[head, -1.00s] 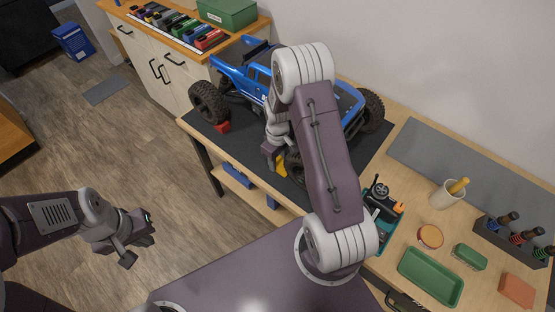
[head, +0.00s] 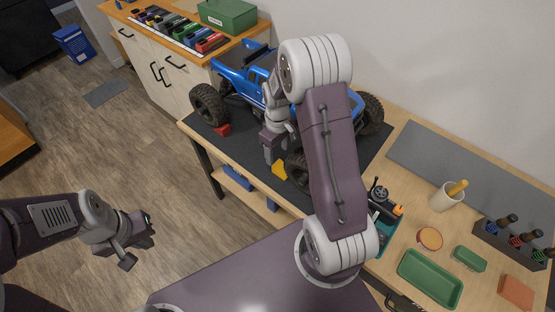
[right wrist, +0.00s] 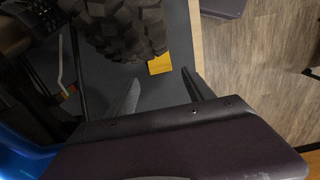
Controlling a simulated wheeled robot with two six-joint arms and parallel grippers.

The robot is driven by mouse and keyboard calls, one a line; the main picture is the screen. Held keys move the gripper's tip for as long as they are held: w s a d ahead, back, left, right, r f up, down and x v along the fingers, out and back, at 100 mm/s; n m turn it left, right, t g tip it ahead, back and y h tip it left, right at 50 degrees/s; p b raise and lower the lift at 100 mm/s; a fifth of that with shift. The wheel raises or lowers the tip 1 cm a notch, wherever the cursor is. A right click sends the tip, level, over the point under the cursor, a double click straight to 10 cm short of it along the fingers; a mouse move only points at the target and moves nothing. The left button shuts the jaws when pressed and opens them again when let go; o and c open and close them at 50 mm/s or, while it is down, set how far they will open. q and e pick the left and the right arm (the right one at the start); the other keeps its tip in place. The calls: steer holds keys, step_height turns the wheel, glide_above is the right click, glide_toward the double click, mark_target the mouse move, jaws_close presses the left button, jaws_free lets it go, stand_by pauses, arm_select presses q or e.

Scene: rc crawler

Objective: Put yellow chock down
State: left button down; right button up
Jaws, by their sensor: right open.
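The yellow chock (head: 279,170) lies on the dark mat (head: 236,151) next to a black tyre of the blue crawler (head: 231,70). In the right wrist view the chock (right wrist: 160,63) sits by the tyre tread (right wrist: 120,28), near the mat's edge. My right gripper (head: 271,157) is above and just left of the chock. Its two fingers (right wrist: 160,92) are apart with nothing between them, and the chock is beyond their tips. A red chock (head: 222,129) is by another wheel. My left gripper (head: 140,245) is over the floor, away from the table, with no object visible in it.
My right arm covers part of the crawler. A teal tray (head: 384,222) with tools, a green tray (head: 430,278), a cup (head: 446,196) and a bottle rack (head: 512,240) stand to the right. The table's front edge runs close to the chock.

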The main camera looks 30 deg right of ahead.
mark_target(277, 164)
steer(key=shift+r, duration=2.4)
steer(key=shift+a, duration=0.15)
